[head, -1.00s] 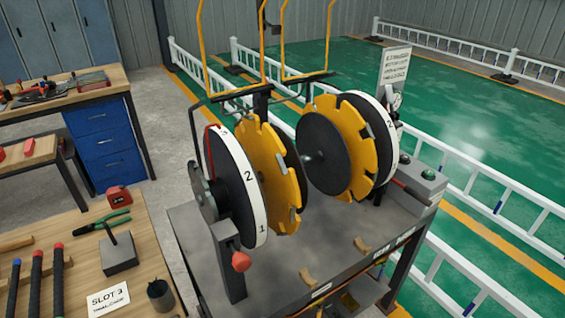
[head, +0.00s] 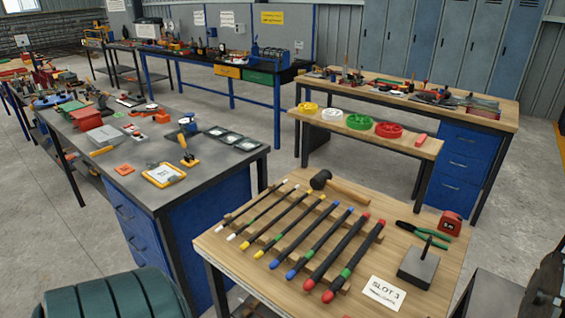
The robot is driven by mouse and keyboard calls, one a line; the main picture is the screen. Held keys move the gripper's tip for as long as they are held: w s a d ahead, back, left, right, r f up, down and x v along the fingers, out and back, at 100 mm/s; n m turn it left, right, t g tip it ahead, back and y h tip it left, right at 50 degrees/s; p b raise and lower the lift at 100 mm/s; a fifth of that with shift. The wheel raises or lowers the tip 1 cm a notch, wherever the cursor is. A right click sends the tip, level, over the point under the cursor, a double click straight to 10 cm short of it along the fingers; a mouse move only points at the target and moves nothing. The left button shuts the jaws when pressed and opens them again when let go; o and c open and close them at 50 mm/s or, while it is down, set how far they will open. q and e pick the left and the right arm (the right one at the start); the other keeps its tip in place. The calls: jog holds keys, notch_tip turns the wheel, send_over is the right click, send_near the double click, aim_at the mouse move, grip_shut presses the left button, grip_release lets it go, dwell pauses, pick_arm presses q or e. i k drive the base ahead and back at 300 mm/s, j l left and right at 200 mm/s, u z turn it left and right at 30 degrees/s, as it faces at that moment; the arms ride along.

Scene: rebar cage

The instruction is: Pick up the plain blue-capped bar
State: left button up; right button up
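Two blue-capped bars lie side by side, slanted, on wooden rests on the light wood table. The left one (head: 306,231) looks plain dark along its length. The right one (head: 325,235) seems to carry a small green band near its lower end. To their left are yellow-capped bars (head: 284,221) and white-capped bars (head: 257,213). To their right are red-capped bars (head: 337,250), the rightmost with a green band. All bars lie apart from each other. Neither of my grippers shows in this view.
A mallet (head: 340,188) lies behind the bars. A grey block with a post (head: 424,265), a SLOT 3 card (head: 385,292), green pliers (head: 423,231) and a red tape measure (head: 450,223) are at the right. A grey bench (head: 100,160) stands left; a dark green ribbed object (head: 120,300) is at bottom left.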

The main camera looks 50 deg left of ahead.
aim_at(274, 264)
jog(key=u, duration=1.4)
jog(key=k+j, duration=0.1)
jog(key=j, duration=1.35)
jog(key=k+j, duration=0.15)
jog(key=j, duration=0.55)
jog(key=k+j, duration=0.1)
jog(key=j, duration=0.65)
jog(key=u, duration=0.05)
